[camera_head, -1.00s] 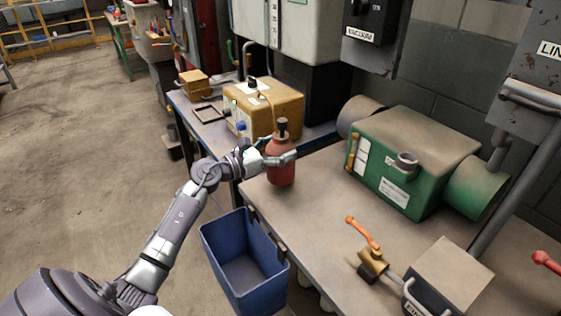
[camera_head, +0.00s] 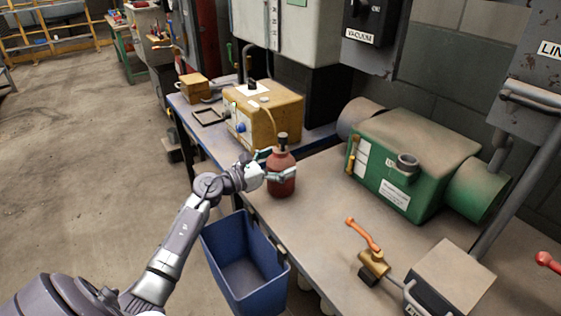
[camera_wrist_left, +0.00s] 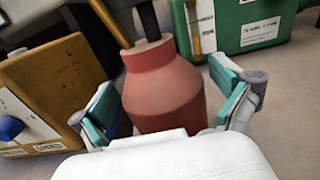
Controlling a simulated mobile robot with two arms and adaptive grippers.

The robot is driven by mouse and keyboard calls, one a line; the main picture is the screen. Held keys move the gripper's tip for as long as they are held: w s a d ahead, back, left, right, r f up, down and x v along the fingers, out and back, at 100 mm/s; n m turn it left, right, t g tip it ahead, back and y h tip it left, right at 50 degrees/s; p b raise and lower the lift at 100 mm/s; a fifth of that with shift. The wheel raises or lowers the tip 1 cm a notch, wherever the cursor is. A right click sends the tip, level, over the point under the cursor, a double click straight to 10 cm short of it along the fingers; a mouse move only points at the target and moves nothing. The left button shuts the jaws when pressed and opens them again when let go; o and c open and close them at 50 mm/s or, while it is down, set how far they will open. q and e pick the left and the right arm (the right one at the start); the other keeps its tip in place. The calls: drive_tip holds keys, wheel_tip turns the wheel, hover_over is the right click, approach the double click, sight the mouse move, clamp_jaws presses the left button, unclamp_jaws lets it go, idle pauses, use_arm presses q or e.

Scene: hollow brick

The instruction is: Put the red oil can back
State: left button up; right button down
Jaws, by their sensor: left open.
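The red oil can (camera_head: 282,178) is a rounded bottle with a dark cap, upright on the workbench near its left edge in the head view. My left gripper (camera_head: 277,166) is open, with a finger on either side of the can. In the left wrist view the can (camera_wrist_left: 163,88) stands between the two teal-padded fingers of the left gripper (camera_wrist_left: 172,112). Gaps show beside the can, so the fingers do not appear closed on it. The can's base is hidden in the wrist view. My right gripper is not in view.
A blue bin (camera_head: 247,265) hangs at the bench's left edge below my arm. A tan box (camera_head: 268,117) stands behind the can, and a green machine (camera_head: 420,165) stands to the right. A valve with an orange handle (camera_head: 364,233) is nearer. The bench between is clear.

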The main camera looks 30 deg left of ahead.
sight(268, 165)
use_arm(q)
drive_tip(key=shift+r, duration=0.2)
drive_tip(key=v, duration=0.6)
drive_tip(key=shift+s+a+f+b, duration=0.15)
drive_tip(key=shift+s+b, duration=0.15)
drive_tip(key=shift+b, duration=0.05)
drive_tip(key=shift+s+a, duration=0.15)
drive_tip(key=shift+s, duration=0.25)
